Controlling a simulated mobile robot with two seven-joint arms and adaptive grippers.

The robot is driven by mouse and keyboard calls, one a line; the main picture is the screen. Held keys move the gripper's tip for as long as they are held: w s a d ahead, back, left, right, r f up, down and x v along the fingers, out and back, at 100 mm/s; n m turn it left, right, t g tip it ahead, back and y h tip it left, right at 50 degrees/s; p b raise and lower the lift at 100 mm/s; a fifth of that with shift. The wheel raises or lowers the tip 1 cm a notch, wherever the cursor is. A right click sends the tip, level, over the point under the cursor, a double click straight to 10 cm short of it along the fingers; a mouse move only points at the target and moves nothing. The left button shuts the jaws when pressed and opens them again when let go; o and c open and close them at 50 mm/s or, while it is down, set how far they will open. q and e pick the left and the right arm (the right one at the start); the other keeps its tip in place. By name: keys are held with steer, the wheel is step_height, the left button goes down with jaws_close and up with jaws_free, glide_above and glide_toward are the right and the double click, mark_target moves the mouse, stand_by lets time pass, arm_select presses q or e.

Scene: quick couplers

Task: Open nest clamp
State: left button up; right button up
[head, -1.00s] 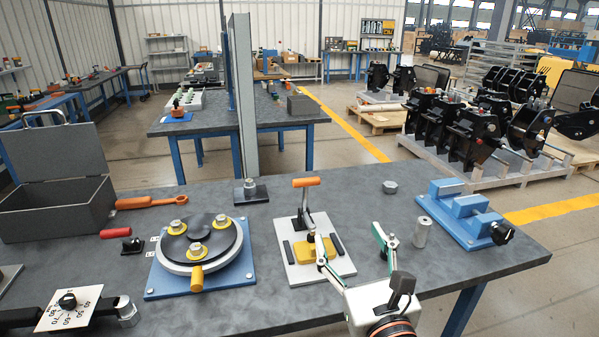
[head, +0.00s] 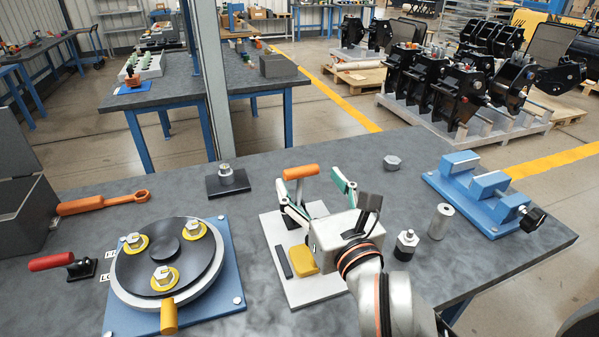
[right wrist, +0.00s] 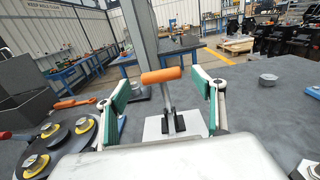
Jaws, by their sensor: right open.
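The nest clamp has an orange handle (head: 300,172) on an upright lever above a pale base plate (head: 318,290), with a yellow block (head: 301,259) and a dark pad on the plate. My right gripper (head: 313,199) is open just in front of the clamp lever. In the right wrist view the orange handle (right wrist: 161,75) stands between and beyond the two green-padded fingers (right wrist: 163,100), apart from both. The gripper and arm hide part of the plate and the lever's lower part. My left gripper is not in view.
A blue round fixture (head: 238,302) with several bolts stands left of the clamp. A red-handled clamp (head: 52,261) and an orange wrench (head: 103,202) lie farther left. A metal cylinder (head: 440,221), a dark fitting (head: 406,246) and a blue vise (head: 475,192) stand right.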

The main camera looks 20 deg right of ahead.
mark_target(302, 170)
steer(key=w, duration=0.4)
steer(key=shift+w+b, duration=0.3)
steer(key=shift+w, duration=0.55)
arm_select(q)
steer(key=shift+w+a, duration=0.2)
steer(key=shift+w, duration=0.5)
arm_select(e)
steer(key=c, duration=1.6)
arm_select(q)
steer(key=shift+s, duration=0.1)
arm_select(e)
steer(key=shift+a, duration=0.1)
